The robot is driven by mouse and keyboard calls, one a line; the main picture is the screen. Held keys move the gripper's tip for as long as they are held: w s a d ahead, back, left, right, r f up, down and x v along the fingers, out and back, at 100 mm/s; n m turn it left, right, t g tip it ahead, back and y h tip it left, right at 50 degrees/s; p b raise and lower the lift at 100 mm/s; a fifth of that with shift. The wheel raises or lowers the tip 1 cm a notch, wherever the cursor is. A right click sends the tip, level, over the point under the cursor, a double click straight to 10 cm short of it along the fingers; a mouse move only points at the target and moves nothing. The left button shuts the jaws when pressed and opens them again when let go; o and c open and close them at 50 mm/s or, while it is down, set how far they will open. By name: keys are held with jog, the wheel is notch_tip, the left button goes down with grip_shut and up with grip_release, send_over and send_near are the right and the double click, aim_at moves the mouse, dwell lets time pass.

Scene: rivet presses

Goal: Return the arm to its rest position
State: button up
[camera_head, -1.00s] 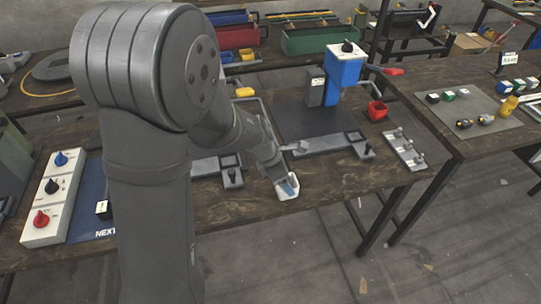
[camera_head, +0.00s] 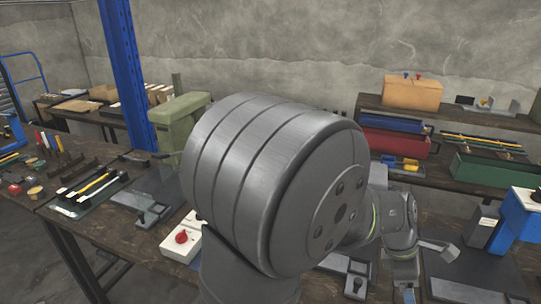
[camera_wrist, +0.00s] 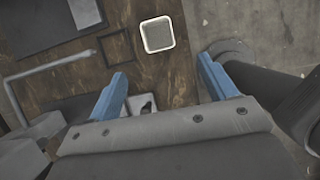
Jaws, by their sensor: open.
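My gripper (camera_wrist: 162,74) is open in the wrist view, with its two blue fingers spread and nothing held between the tips. It hangs over the wooden bench (camera_wrist: 190,80) near its edge. A small white-rimmed square dish (camera_wrist: 158,35) rests on the bench just beyond the fingertips, apart from them. In the head view my large grey arm link fills the middle, and my gripper (camera_head: 408,296) shows only partly at the bottom edge.
A blue press (camera_head: 515,225) stands at the right and a green press (camera_head: 180,118) behind my arm at the left. A white box with a red knob (camera_head: 181,238) sits close beside my arm. A blue post (camera_head: 125,75) rises at the left. Grey floor (camera_wrist: 230,25) lies beyond the bench edge.

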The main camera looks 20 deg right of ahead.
jog(key=x, duration=1.7)
jog(key=shift+w+f, duration=0.35)
jog(key=shift+r, duration=0.15)
